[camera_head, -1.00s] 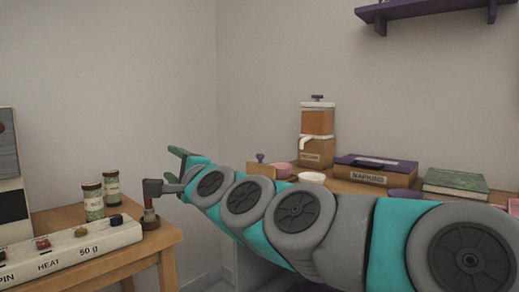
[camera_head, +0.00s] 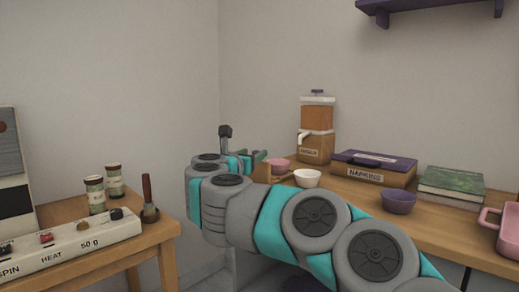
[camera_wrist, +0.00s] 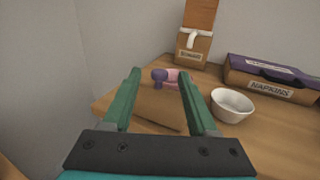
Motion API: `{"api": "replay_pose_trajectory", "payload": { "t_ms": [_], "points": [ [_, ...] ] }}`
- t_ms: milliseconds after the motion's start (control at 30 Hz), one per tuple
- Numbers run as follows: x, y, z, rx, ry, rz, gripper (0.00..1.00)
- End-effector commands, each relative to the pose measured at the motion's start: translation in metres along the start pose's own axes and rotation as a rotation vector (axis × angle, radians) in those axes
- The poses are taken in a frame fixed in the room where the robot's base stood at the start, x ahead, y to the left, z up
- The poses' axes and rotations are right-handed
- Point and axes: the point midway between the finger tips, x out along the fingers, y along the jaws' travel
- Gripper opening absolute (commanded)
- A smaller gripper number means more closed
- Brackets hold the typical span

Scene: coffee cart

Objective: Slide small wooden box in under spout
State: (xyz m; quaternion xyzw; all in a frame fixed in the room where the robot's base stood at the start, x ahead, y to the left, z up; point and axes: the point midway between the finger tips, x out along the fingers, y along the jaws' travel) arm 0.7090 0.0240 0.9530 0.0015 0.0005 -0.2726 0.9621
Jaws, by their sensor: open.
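The small wooden box (camera_wrist: 157,104), with a purple knob on it, shows between my fingers in the wrist view. In the head view my arm mostly hides it, and a bit of light wood (camera_head: 262,173) shows beside the fingers. My gripper (camera_wrist: 159,78) is open, with one green finger on each side of the box; I cannot tell whether they touch it. In the head view my gripper (camera_head: 252,161) is at the left end of the back counter. The white spout (camera_head: 303,136) sticks out from the wooden dispenser (camera_head: 317,122), beyond the box and to its right.
A pink bowl (camera_head: 278,165) sits just behind the box, and a white bowl (camera_head: 307,178) to its right. The napkin box (camera_head: 372,168), purple bowl (camera_head: 398,202) and green book (camera_head: 451,184) stand farther right. A separate table (camera_head: 150,238) is at left.

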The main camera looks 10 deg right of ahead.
Motion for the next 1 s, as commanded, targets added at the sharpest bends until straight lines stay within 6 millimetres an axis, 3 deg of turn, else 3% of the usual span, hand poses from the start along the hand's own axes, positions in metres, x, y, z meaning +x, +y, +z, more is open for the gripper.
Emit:
{"api": "replay_pose_trajectory", "payload": {
  "t_ms": [400, 733, 1000],
  "points": [
    [0.058, -0.001, 0.002, -0.002, -0.002, -0.003, 0.59],
    [0.065, 0.000, 0.001, -0.003, -0.002, 0.002, 0.59],
    [0.065, 0.000, 0.001, -0.003, -0.002, 0.002, 0.31]
  ]
}}
